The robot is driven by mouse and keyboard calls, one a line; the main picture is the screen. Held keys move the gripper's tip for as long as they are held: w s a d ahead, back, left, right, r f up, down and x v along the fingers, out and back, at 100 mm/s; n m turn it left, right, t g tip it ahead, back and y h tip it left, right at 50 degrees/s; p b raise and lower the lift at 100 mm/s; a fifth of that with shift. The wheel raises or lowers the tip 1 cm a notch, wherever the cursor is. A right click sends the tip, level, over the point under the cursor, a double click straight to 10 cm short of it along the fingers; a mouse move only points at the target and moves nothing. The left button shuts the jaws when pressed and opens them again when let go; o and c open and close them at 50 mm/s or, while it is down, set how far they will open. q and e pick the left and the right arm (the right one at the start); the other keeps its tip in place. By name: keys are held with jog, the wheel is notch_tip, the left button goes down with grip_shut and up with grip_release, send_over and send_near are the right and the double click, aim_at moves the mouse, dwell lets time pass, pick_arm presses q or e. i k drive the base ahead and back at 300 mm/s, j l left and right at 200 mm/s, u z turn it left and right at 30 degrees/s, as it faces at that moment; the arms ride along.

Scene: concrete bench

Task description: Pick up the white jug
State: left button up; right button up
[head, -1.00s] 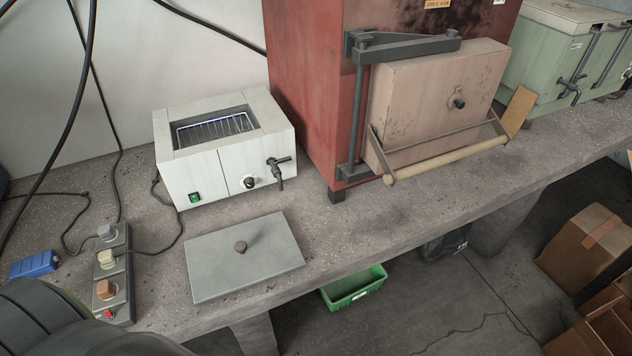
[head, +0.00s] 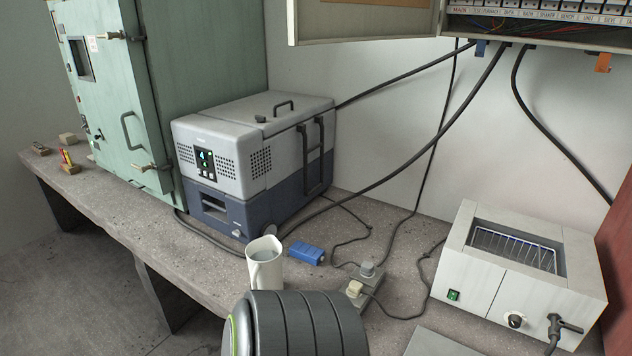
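The white jug (head: 265,270) stands upright on the concrete bench, left of centre in the head view, in front of the grey and blue cooler box. Its open top faces up, and something greyish shows inside. A dark ribbed arm part of mine fills the bottom of the view just in front of the jug and may hide its lowest edge. Neither of my grippers shows in the head view, so I cannot see whether they are open or shut.
The cooler box (head: 252,150) stands close behind the jug. A blue plug (head: 306,253) and a power strip (head: 360,287) with cables lie to its right. A white bath (head: 515,275) stands further right. A green cabinet (head: 160,85) is at left. Bench left of the jug is clear.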

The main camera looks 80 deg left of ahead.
aim_at(263, 254)
jog(key=u, duration=2.9)
